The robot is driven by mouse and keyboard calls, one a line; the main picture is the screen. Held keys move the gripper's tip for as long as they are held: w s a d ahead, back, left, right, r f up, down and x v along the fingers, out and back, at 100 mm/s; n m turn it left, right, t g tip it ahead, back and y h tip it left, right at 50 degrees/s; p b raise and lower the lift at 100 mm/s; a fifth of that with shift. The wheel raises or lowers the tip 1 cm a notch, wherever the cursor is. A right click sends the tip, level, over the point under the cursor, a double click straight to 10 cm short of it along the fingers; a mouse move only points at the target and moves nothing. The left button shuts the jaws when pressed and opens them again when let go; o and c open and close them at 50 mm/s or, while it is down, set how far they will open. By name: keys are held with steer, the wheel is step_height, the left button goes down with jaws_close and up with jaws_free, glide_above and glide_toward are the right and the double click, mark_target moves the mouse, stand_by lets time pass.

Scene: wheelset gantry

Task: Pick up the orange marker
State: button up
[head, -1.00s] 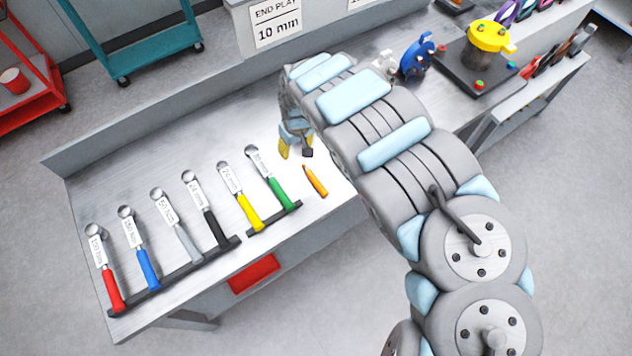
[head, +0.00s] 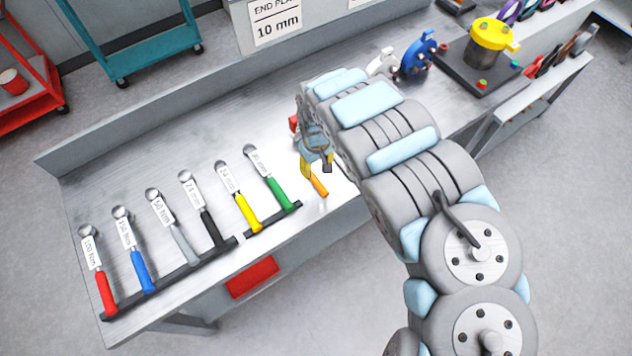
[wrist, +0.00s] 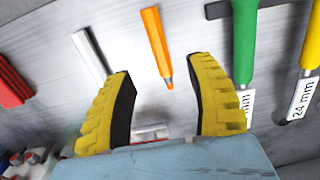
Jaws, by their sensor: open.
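The orange marker (wrist: 157,46) lies on the metal bench; in the wrist view it is ahead of and between my fingertips, its tip toward me. In the head view the marker (head: 320,186) lies right of the green-handled wrench, its far end hidden behind my gripper. My gripper (wrist: 158,80) is open, its two yellow fingers apart with nothing between them. In the head view my gripper (head: 315,167) hangs over the bench by the marker's far end. I cannot tell its exact height above the bench.
A green-handled wrench (wrist: 243,45) lies right of the marker in the wrist view, with a yellow-handled wrench (wrist: 312,35) beyond. A white and grey bar (wrist: 90,52) and a red block (wrist: 12,82) lie to the left. Several wrenches sit along a dark rack (head: 170,279).

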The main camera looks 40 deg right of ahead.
mark_target(316, 181)
step_height(316, 181, down, 3)
steer(key=shift+f, duration=0.2)
steer(key=shift+w+d+f, duration=0.1)
steer(key=shift+w+f, duration=0.05)
steer(key=shift+f, duration=1.4)
steer(key=shift+w+f, duration=0.1)
steer(key=shift+f, duration=1.4)
steer(key=shift+s+f, duration=0.1)
steer(key=shift+f, duration=0.2)
jaws_close()
